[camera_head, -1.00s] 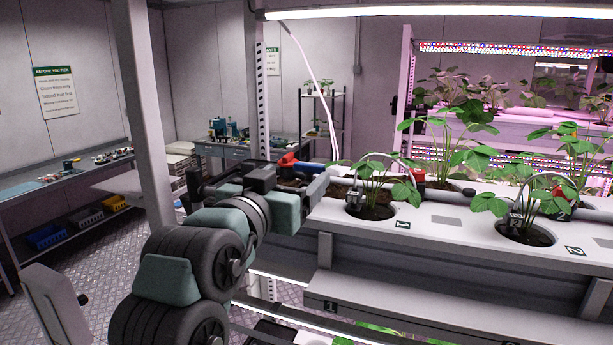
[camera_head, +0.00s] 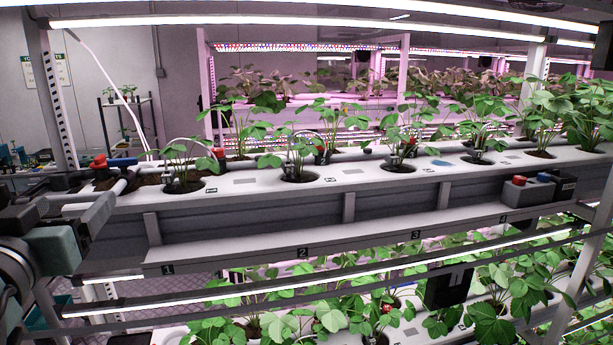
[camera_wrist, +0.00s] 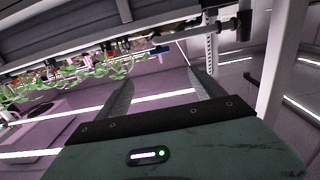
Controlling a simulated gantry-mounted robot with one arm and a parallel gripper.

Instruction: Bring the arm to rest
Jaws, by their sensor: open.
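My gripper (camera_wrist: 163,82) shows in the wrist view with its two dark fingers spread apart. Nothing is between them. Its green-grey body with a small lit panel fills the bottom of that view. In the head view my folded arm is at the left edge, partly cut off by the frame, beside the left end of the upper white growing trough (camera_head: 240,182). The fingers cannot be made out clearly there.
Several strawberry plants (camera_head: 300,150) stand in pots along the upper trough, and more leafy plants (camera_head: 330,310) grow on the tier below. A dark box (camera_head: 537,190) sits at the right end. A grey upright post (camera_wrist: 283,70) is close to my gripper in the wrist view.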

